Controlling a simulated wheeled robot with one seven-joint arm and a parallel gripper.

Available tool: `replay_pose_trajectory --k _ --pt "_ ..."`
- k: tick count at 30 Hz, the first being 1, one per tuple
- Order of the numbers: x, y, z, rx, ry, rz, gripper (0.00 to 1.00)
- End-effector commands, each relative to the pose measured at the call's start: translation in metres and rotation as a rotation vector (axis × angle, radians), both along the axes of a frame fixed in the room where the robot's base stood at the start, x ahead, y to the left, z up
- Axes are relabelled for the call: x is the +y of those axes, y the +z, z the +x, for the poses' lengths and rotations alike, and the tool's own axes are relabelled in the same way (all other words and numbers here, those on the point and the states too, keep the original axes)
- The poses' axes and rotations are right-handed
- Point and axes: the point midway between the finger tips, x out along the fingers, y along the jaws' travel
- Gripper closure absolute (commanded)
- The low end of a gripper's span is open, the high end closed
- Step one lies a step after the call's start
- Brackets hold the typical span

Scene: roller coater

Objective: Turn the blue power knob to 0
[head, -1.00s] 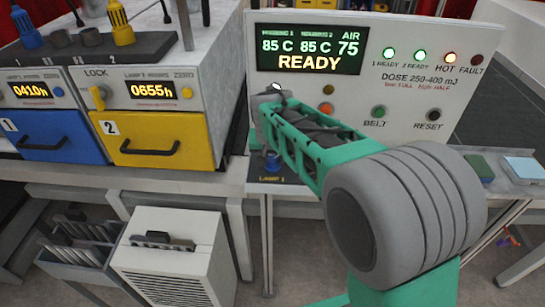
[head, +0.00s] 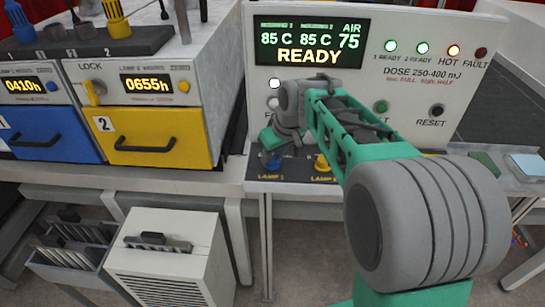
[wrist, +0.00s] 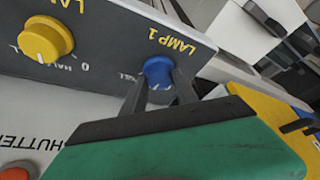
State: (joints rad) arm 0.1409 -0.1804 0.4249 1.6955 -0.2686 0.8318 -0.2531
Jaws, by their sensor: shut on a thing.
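The blue power knob (wrist: 158,70) sits on the dark lamp panel under the label LAMP 1, seen upside down in the wrist view. My gripper (wrist: 160,88) has its two dark fingers on either side of this knob, closed on it. In the head view the blue knob (head: 270,160) shows at the lower left of the console, with my gripper (head: 272,148) over it and partly covering it. The FULL mark shows left of the blue knob in the wrist view; its other marks are hidden behind the fingers, and its pointer setting cannot be read.
A yellow knob (wrist: 45,40) is beside the blue one, with 0 and HALF marks. The console display (head: 310,42) reads READY. A red button (wrist: 15,173) shows near the wrist view's lower left. Blue (head: 40,140) and yellow drawers (head: 155,138) stand left of the console.

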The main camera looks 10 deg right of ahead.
Motion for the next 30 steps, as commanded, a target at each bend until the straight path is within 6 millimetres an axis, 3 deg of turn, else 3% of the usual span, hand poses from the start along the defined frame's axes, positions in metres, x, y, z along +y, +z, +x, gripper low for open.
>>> replay_pose_trajectory --k 18,30 --pt "-0.0039 0.0012 0.0026 0.002 0.579 0.001 1.0" --pt "-0.0041 0.001 0.0038 0.001 0.847 0.0 1.0"
